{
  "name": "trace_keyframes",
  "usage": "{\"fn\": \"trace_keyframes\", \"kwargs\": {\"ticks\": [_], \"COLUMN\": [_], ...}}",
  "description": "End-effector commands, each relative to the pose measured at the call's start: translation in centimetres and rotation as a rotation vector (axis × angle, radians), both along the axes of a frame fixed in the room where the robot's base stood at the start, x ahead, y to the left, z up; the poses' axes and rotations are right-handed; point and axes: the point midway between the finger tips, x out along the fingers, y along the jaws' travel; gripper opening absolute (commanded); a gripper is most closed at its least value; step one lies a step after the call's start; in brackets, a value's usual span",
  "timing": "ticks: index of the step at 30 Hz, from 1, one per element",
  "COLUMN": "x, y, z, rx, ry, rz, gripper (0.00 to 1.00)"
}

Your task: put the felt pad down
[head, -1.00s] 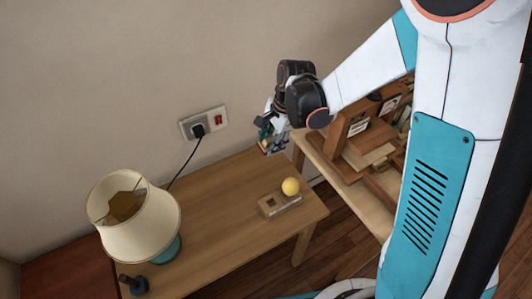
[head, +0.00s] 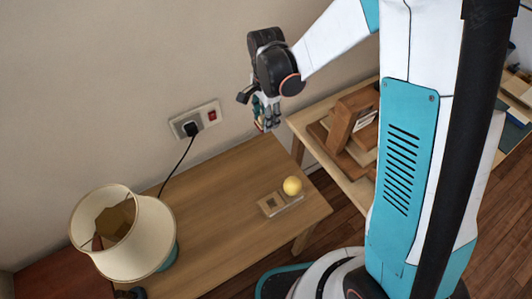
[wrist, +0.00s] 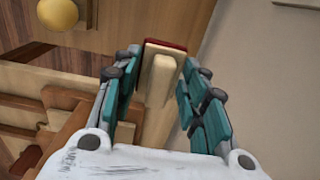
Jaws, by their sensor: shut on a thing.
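My gripper (head: 266,120) is shut on the felt pad, held in the air in front of the wall, above the far right end of the wooden table (head: 215,210). In the wrist view the felt pad (wrist: 158,80) is a pale wooden piece with a raised grip and a dark red layer at its far end. It sits between the teal fingers (wrist: 158,100). In the head view the pad is small and mostly hidden by the fingers. It appears apart from the tabletop.
A yellow ball (head: 292,186) sits on a small wooden holder (head: 270,205) with a square recess. A lamp (head: 125,235) stands at the table's left, near a wall socket (head: 195,120) and its cord. A bench (head: 335,165) with wooden pieces is at right. The table's middle is clear.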

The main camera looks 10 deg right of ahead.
Motion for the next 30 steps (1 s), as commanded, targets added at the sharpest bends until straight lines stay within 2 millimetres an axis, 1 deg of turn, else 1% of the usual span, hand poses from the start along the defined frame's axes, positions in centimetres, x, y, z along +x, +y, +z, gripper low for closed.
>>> {"fn": "trace_keyframes", "kwargs": {"ticks": [1, 3, 12, 15, 18, 23, 26, 30], "x": [0.0, 0.0, 0.0, 0.0, 0.0, 0.0, 0.0, 0.0], "y": [0.0, 0.0, 0.0, 0.0, 0.0, 0.0, 0.0, 0.0], "z": [-1.4, -3.2, -10.5, -12.5, -13.7, -14.5, -15.4, -17.5], "rx": [0.000, 0.000, 0.000, 0.000, 0.001, 0.001, 0.001, 0.001], "ry": [0.000, 0.000, 0.000, 0.000, 0.000, 0.000, 0.000, 0.000], "rz": [0.000, 0.000, 0.000, 0.000, 0.000, 0.000, 0.000, 0.000], "gripper": [0.20, 0.20, 0.20, 0.20, 0.20, 0.20, 0.20, 0.20]}}
